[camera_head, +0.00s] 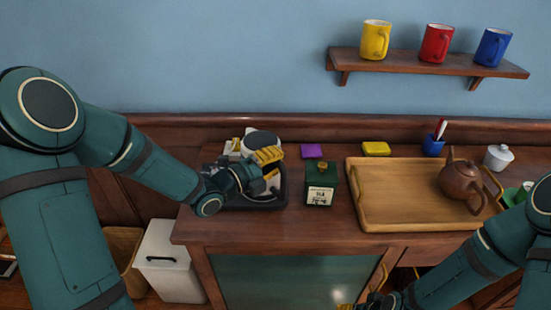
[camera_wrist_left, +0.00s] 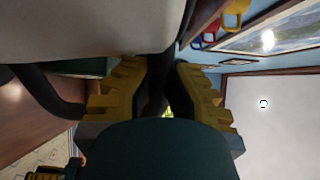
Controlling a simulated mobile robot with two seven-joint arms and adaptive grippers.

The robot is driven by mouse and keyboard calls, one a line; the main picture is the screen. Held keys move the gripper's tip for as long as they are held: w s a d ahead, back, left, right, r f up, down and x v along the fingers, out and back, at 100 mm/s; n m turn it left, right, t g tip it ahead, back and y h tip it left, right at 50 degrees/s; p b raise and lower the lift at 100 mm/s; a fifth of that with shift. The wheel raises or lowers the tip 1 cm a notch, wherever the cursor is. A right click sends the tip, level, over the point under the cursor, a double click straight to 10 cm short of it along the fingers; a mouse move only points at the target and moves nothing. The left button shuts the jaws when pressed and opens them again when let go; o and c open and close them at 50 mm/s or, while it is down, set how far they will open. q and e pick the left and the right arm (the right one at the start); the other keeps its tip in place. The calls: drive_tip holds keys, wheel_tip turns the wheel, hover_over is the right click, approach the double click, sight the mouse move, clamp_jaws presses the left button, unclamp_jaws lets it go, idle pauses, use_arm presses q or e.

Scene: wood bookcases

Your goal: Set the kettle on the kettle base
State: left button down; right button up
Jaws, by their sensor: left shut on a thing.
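The kettle (camera_head: 262,138), white with a dark top, is at the left of the cabinet top in the head view. Its pale body (camera_wrist_left: 80,25) fills the upper left of the left wrist view. My left gripper (camera_head: 267,166) is shut on the kettle, with its yellow fingers (camera_wrist_left: 160,95) around a dark part that looks like the handle. A black tray-like thing with a rim (camera_head: 284,190) lies under the kettle and gripper. I cannot make out the kettle base or whether the kettle touches what is below. My right gripper (camera_head: 363,291) is low in front of the cabinet, fingers apart, seemingly empty.
A dark green tin (camera_head: 321,184) stands just right of the black tray. Further right, a wooden tray (camera_head: 400,215) holds a brown teapot (camera_head: 461,183). A purple block (camera_head: 312,151) and yellow sponge (camera_head: 376,148) lie behind. Mugs stand on the wall shelf (camera_head: 420,63).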

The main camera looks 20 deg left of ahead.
use_arm(q)
drive_tip(key=shift+f, duration=0.3)
drive_tip(key=c, duration=1.4)
unclamp_jaws()
drive_tip(key=shift+f, duration=0.15)
drive_tip(key=v, duration=1.1)
drive_tip(key=shift+b, duration=0.3)
